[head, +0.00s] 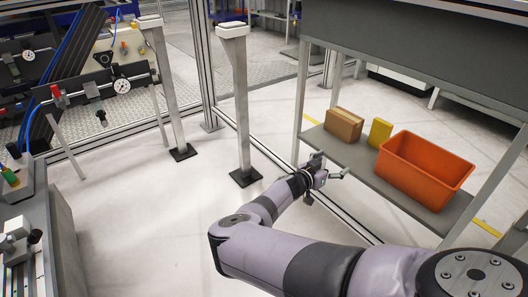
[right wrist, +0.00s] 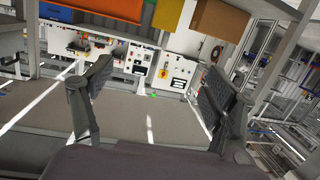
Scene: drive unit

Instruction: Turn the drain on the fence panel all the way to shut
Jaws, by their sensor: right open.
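Pipework with a white-faced gauge (head: 122,86), a red handle (head: 57,91) and a black knob (head: 101,117) hanging below it is on the fence side at the left of the head view. A second gauge (head: 28,55) is further left. I cannot tell for certain which small part is the drain, or how far it is turned. My right gripper (head: 327,172) is far to the right of this pipework, in front of the shelf. It is open and empty, with its fingers apart in the right wrist view (right wrist: 153,88). My left gripper is not in view.
An orange crate (head: 420,170), a yellow box (head: 380,132) and a cardboard box (head: 343,124) are on a grey shelf (head: 365,160) at the right. Two grey posts (head: 241,100) stand in the middle. A bench (head: 45,225) is at the left edge. The pale floor between is clear.

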